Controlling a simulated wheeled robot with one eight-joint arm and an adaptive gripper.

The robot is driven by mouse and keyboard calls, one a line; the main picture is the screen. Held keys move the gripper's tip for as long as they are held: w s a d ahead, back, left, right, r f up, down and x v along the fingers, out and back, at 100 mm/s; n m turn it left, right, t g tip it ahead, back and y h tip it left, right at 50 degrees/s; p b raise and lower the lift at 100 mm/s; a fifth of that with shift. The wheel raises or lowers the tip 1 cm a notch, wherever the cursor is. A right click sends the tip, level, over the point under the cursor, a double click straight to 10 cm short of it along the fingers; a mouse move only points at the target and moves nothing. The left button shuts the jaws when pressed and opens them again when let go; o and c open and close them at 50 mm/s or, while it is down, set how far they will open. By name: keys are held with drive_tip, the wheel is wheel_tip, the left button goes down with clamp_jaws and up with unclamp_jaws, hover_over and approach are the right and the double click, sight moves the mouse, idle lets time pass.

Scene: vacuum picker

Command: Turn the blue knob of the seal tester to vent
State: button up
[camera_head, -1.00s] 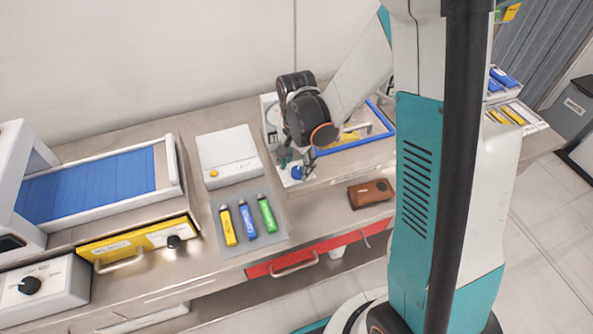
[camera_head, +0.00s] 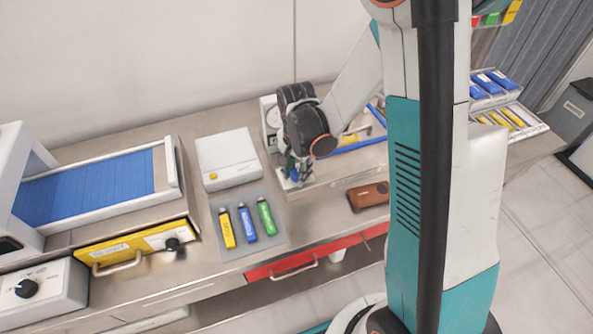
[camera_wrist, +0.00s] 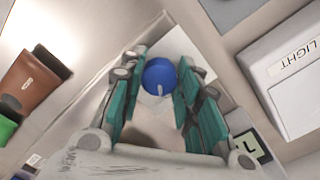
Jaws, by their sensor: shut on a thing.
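The blue knob (camera_wrist: 159,73) is round with a white pointer line, which runs toward the bottom of the wrist view. My gripper (camera_wrist: 160,80) has its green fingers on either side of the knob and is shut on it. In the head view, my gripper (camera_head: 296,172) points down at the front of the seal tester (camera_head: 270,118), and the knob is mostly hidden by the fingers. A white plate (camera_wrist: 186,48) lies under the knob. I cannot read any vent marking.
A brown case (camera_head: 369,195) lies to the right of the gripper. A white box (camera_head: 227,157) and a grey mat (camera_head: 229,201) with yellow, blue and green tools are to the left. A blue-edged frame (camera_head: 352,146) is just behind right. A red drawer (camera_head: 283,266) is below.

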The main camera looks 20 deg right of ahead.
drive_tip(key=shift+n, duration=0.3)
drive_tip(key=n+b, duration=0.1)
drive_tip(key=n, duration=0.1)
drive_tip(key=shift+f+n, duration=0.1)
drive_tip(key=shift+n, duration=0.3)
drive_tip(key=n+b, duration=0.1)
drive_tip(key=n, duration=0.2)
drive_tip(key=shift+n, duration=0.3)
drive_tip(key=n+b, duration=0.1)
drive_tip(key=n, duration=0.2)
drive_tip(key=shift+s+d, duration=0.1)
drive_tip(key=shift+d+n+b, duration=0.1)
drive_tip(key=shift+n+b, duration=0.4)
drive_tip(key=shift+n, duration=1.6)
drive_tip(key=o, duration=1.1)
